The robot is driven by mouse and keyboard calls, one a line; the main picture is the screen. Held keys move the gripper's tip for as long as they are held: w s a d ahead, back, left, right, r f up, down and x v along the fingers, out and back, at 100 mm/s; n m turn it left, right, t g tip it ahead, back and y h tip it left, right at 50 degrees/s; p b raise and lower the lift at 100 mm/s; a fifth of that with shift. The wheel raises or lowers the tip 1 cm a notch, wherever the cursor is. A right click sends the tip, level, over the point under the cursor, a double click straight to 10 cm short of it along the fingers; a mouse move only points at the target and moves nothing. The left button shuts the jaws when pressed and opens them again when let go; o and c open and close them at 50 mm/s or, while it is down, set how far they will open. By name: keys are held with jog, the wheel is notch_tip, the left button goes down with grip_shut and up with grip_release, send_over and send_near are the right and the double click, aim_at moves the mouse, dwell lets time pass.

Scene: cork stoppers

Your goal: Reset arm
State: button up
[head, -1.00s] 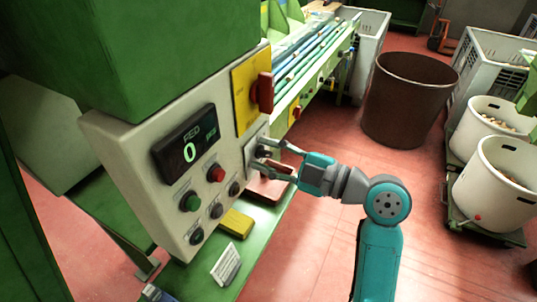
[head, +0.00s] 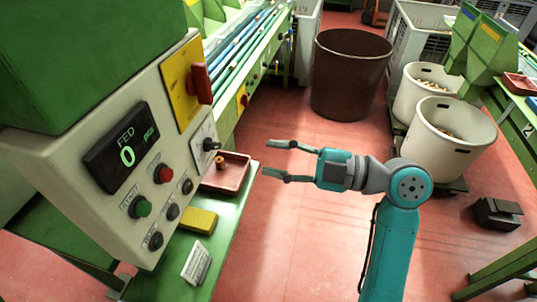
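My gripper (head: 268,159) is open and empty, with its two fingers spread and pointing left. It hangs over the red floor, apart from the control panel and to the right of it. The beige control panel (head: 105,207) shows a display reading FED 0 (head: 126,155). It has a green START button (head: 140,208), a red button (head: 163,174), a black knob (head: 211,144) on a white plate, and a red switch handle (head: 201,84) on a yellow plate.
A red tray (head: 235,172) with a cork (head: 220,162) and a yellow block (head: 199,220) sit on the green shelf by the panel. A brown bin (head: 350,75) stands behind my arm. White tubs (head: 451,140) with corks stand at right. Open floor lies below my gripper.

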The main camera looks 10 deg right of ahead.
dwell(0.4)
jog(key=s+d+f+m+t+h, duration=0.2)
jog(key=s+f+m+t+h, duration=0.15)
jog(key=f+m, duration=0.35)
jog(key=s+d+f+m+t+h, duration=0.2)
jog(key=f+m+h, duration=0.3)
jog(key=f, duration=0.5)
jog(key=s+d+f+m+t+h, duration=0.2)
jog(key=d+f+m+t+h, duration=0.1)
jog(key=f+m, duration=0.45)
jog(key=s+d+f+m+h, duration=0.2)
jog(key=s+f, duration=0.1)
jog(key=s, duration=0.4)
jog(key=s+d+f+m+h, duration=0.2)
jog(key=s+d+h, duration=0.1)
jog(key=s, duration=0.5)
jog(key=r+v, duration=0.1)
jog(key=v, duration=1.2)
jog(key=shift+d, duration=0.2)
jog(key=shift+w+m+h, duration=0.15)
jog(key=shift+m+h, duration=0.1)
